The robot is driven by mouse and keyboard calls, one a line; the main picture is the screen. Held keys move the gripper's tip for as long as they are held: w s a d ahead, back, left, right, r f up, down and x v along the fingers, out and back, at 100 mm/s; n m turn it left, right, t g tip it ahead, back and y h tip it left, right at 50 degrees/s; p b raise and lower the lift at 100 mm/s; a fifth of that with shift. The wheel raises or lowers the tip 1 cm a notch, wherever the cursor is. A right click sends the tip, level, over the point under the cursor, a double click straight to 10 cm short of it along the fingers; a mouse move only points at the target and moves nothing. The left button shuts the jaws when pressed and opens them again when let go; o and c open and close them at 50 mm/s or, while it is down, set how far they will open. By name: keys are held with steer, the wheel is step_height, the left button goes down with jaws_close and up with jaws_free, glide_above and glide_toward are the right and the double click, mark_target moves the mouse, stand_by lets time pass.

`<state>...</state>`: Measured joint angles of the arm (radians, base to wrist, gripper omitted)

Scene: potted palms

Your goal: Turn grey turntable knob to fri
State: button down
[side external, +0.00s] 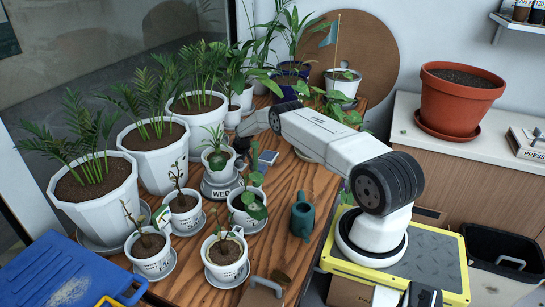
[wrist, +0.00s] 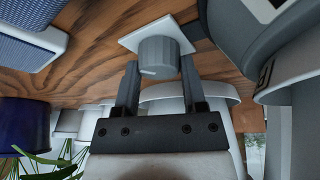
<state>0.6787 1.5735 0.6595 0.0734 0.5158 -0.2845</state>
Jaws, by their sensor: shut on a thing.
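The grey knob (wrist: 158,57) sits on a white square plate (wrist: 128,42) on the wooden table, with a pale mark on its lower left edge. My gripper (wrist: 159,66) has one finger on each side of the knob and is shut on it. In the side view my gripper (side external: 242,143) reaches down behind the turntable, and the knob is hidden there. The grey turntable (side external: 214,195) carries a small potted plant (side external: 216,158), and its front label reads WED. Part of the turntable (wrist: 228,35) also shows beside the knob in the wrist view.
Large white palm pots (side external: 100,205) stand left of the turntable. Several small potted plants stand in front, including one (side external: 247,207) near the turntable. A green watering can (side external: 302,218) stands at the right. A blue-topped block (side external: 268,158) lies close to my gripper.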

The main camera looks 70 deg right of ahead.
steer(key=shift+m+g+h, duration=0.4)
steer(key=shift+m, duration=1.6)
steer(key=shift+c, duration=0.7)
jaws_free()
steer(key=shift+n, duration=0.6)
steer(key=shift+n, duration=0.5)
steer(key=shift+n+t+y, duration=0.5)
steer(key=shift+n, duration=0.6)
